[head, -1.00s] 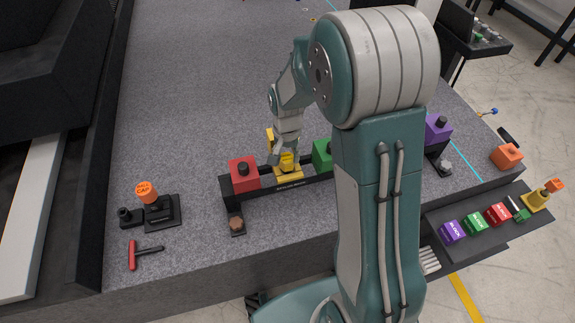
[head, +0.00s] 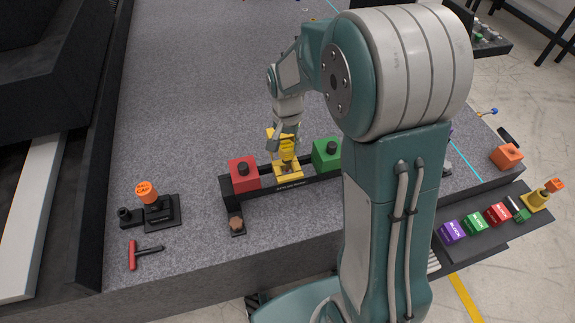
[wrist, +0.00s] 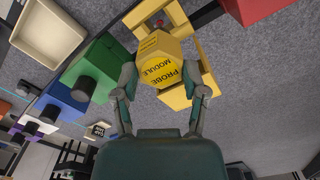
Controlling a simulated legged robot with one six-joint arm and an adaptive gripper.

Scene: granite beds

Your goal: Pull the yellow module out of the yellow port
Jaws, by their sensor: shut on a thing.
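The yellow module (wrist: 160,68), marked "PROBE MODULE", sits between the two fingers of my gripper (wrist: 160,80) in the wrist view. My gripper is shut on it. In the head view my gripper (head: 286,138) holds the yellow module (head: 287,149) just above the yellow port (head: 288,171), on the dark rail between the red and green blocks. In the wrist view the yellow port (wrist: 205,82) shows beside and behind the module. I cannot tell whether the module's lower end is still inside the port.
A red block (head: 244,173) stands close left of the port and a green block (head: 327,154) close right. The wrist view also shows a blue block (wrist: 64,105) and a cream tray (wrist: 48,35). An orange-capped stand (head: 147,193) and red-handled tool (head: 132,254) lie left. My arm hides the rail's right part.

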